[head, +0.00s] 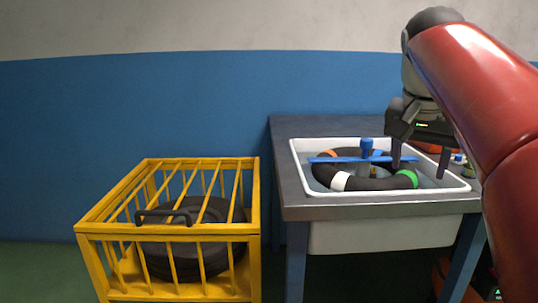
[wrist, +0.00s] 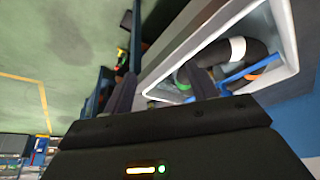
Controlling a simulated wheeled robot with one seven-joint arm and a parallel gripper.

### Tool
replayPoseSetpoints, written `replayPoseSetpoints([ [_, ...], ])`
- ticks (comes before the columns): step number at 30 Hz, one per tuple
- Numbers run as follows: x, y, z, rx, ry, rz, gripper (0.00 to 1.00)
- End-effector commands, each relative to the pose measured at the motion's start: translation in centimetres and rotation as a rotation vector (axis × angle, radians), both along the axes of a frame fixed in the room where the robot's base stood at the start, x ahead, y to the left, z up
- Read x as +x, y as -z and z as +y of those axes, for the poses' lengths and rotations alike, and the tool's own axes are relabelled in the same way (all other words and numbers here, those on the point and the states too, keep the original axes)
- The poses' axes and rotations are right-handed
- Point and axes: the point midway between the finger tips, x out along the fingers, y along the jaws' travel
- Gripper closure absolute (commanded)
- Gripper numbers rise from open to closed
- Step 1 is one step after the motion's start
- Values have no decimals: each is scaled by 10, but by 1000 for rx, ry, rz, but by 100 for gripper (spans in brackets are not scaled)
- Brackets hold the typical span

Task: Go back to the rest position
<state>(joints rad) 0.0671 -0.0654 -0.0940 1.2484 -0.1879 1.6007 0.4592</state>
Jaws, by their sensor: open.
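My gripper (head: 420,166) is above the right part of a white sink basin (head: 400,207) in the head view. Its two fingers point down, spread apart, with nothing visible between them. In the wrist view my gripper (wrist: 160,92) also shows its fingers apart. A black ring with white, green and orange bands (head: 378,184) lies in the basin, left of my gripper. A blue bar with a blue knob (head: 366,150) lies across the ring. The ring also shows in the wrist view (wrist: 258,50).
The sink is set in a grey table (head: 300,128) with blue legs. A blue and grey wall is behind. Green floor shows.

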Motion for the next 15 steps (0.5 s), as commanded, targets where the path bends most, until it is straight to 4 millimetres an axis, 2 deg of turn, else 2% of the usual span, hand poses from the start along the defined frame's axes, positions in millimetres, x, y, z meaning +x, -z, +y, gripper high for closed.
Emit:
replayPoseSetpoints([
  [8, -24, 33, 20, 3, -136, -9, 42],
  [11, -37, 53, 31, 5, -205, -14, 42],
  [14, -56, 81, 45, 3, -292, -26, 42],
  [15, -66, 96, 51, 2, -333, -31, 42],
])
